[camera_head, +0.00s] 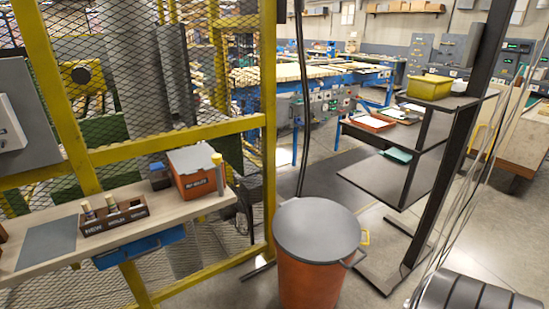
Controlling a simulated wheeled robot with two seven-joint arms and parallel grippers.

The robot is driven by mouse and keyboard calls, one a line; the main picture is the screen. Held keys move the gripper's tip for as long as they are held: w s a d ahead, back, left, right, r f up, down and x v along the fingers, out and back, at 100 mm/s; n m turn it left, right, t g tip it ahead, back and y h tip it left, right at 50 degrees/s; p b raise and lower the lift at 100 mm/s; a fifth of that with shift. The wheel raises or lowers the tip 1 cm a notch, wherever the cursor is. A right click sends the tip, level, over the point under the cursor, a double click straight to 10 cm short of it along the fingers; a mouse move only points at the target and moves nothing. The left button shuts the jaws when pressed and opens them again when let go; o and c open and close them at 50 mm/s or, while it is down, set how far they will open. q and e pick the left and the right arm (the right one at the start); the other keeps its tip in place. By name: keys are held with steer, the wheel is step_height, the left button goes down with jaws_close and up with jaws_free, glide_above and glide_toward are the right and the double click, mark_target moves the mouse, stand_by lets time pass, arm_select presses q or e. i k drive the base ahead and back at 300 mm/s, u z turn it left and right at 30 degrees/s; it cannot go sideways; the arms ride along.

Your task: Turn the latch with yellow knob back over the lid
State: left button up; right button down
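A grey lid (190,159) sits on an orange box (194,180) with dark lettering on the bench at left. An upright grey piece with a yellow top (216,158) stands at the box's right front corner; I cannot tell whether it is a latch or a separate item. A larger round grey lid (318,230) covers an orange-red drum (308,285) on the floor. A small yellow piece (365,237) shows at that lid's right edge, beside a dark handle; its joint is too small to make out.
The bench (170,205) also holds a small bottle tray (113,216) and a grey mat (47,243). A yellow-framed mesh fence (268,120) stands behind. A dark shelf rack (385,180) with a yellow bin (430,87) stands right of the drum.

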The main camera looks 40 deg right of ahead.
mark_target(215, 159)
steer(key=z, duration=1.35)
steer(key=k, duration=0.6)
steer(key=z, duration=0.9)
steer(key=i, duration=1.45)
steer(key=u, duration=0.75)
